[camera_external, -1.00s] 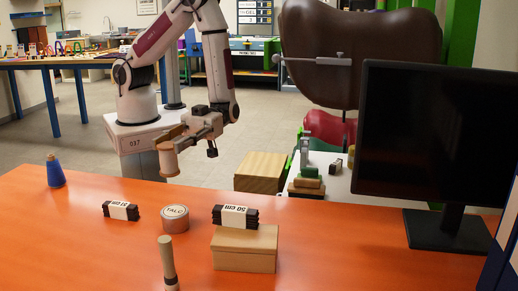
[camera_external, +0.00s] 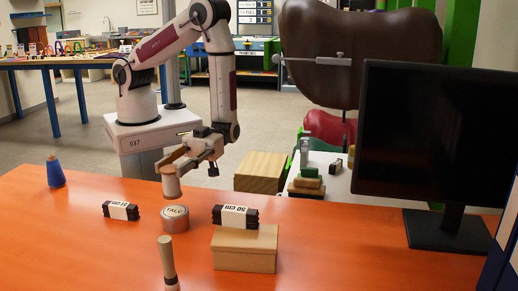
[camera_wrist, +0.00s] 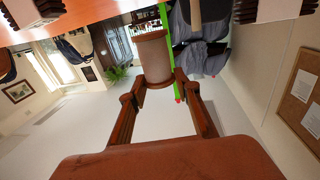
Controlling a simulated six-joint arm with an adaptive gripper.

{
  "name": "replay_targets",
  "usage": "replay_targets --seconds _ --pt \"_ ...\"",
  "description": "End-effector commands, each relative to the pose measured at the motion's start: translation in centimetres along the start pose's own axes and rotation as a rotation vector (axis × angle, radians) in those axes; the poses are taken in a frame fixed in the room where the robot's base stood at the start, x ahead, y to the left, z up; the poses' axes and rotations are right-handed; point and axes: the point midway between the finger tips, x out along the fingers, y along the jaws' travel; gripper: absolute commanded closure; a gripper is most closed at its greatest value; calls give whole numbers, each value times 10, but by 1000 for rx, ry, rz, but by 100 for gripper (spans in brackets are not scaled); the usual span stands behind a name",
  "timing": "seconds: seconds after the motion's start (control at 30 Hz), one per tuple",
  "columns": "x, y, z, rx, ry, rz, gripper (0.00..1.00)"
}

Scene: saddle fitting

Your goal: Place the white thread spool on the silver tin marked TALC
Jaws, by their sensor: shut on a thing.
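The white thread spool (camera_external: 171,186) is upright in my gripper (camera_external: 173,167), with pale thread and wooden-looking ends. My gripper is shut on it; in the wrist view the fingers (camera_wrist: 160,85) close on both sides of the spool (camera_wrist: 154,56). The round silver tin marked TALC (camera_external: 175,219) stands on the orange table. In the external view the spool's lower end shows just above the tin's lid, slightly left of its middle. A narrow gap shows between them; the exact depth offset is hard to tell.
A dark bundle with a white band (camera_external: 121,210) lies left of the tin. Another bundle (camera_external: 235,216) lies on a cardboard box (camera_external: 245,249) to the right.

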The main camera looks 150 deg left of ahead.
Motion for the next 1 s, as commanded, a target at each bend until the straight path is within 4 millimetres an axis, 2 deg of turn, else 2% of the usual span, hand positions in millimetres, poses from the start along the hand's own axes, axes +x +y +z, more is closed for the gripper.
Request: replay_targets --seconds 0.27,0.7,1.0 --pt "0 0 3 0 0 0 89" --pt "0 0 38 -1 0 0 89" --pt "0 0 42 0 0 0 89"
